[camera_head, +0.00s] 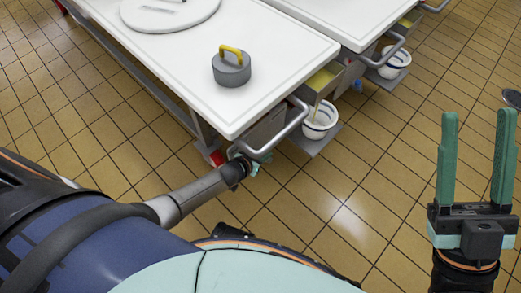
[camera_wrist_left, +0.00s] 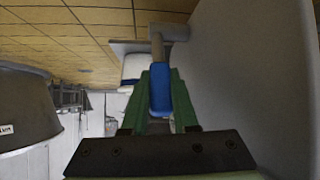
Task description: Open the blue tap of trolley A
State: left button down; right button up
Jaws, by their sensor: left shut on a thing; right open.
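The blue tap (camera_wrist_left: 160,88) shows in the left wrist view as a blue handle on a grey stem. My left gripper (camera_wrist_left: 162,82) has its green fingers on either side of the handle and is shut on it. In the head view my left gripper (camera_head: 260,163) is mostly hidden at the near corner of a white-topped trolley (camera_head: 285,55), low beside its handle bar; the tap is hidden there. No letter A is readable on the trolley. My right gripper (camera_head: 478,113) is open and empty over the floor at the right.
A grey weight with a yellow handle (camera_head: 231,70) and a white round lid (camera_head: 168,12) lie on the trolley top. A blue-striped white bucket (camera_head: 320,122) stands at its end. A second trolley (camera_head: 345,18) is behind.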

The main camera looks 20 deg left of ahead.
pick_arm(q)
jog(key=shift+w+d+r+g+p, duration=0.3)
jog(key=shift+r+p, duration=0.15)
jog(key=shift+w+f+g+p, duration=0.2)
jog(key=shift+g+p, duration=0.2)
jog(key=shift+p, duration=0.05)
jog(key=shift+f, duration=0.1)
pick_arm(e)
jog(key=r, duration=0.3)
jog(key=shift+d+r+t, duration=0.1)
jog(key=shift+d+t, duration=0.2)
jog(key=shift+h, duration=0.4)
pick_arm(q)
jog(key=c, duration=0.7)
grip_release()
jog(key=shift+a, duration=0.1)
pick_arm(e)
jog(key=shift+a, duration=0.1)
